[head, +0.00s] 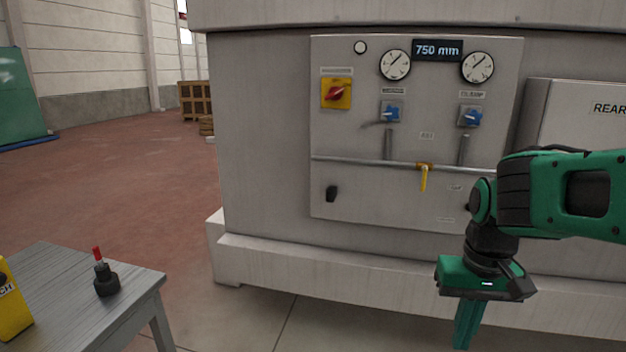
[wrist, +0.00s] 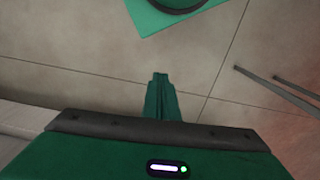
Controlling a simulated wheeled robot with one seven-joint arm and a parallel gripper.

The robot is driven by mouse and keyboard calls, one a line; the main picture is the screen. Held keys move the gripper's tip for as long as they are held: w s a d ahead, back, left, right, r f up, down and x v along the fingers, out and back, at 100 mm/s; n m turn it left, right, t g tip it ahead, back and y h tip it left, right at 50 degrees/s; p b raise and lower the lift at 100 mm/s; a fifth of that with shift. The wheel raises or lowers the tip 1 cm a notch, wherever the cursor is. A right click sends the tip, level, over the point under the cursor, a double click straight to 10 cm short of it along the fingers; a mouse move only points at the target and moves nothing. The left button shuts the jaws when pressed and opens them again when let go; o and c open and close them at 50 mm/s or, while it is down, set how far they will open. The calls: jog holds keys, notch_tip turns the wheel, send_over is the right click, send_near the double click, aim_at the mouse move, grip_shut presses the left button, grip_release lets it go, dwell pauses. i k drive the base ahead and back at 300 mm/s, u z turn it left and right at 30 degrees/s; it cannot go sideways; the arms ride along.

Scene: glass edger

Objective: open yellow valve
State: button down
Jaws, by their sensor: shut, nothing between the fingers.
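The yellow valve (head: 424,178) is on a horizontal pipe (head: 380,163) low on the grey control panel in the head view. Its yellow handle hangs straight down, across the pipe's line. My gripper (head: 464,345) is at the lower right of the head view, pointing down, below and to the right of the valve and apart from it. Its fingers are together and empty. In the wrist view my gripper (wrist: 161,78) points at the floor, with its fingers shut. The valve does not show in the wrist view.
A grey table (head: 70,290) stands at left. The machine's base ledge (head: 330,268) juts out below.

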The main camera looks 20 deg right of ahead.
aim_at(425, 170)
jog(key=u, duration=1.65)
jog(key=k, duration=1.1)
jog(key=z, duration=1.7)
jog(key=i, duration=1)
jog(key=z, duration=0.05)
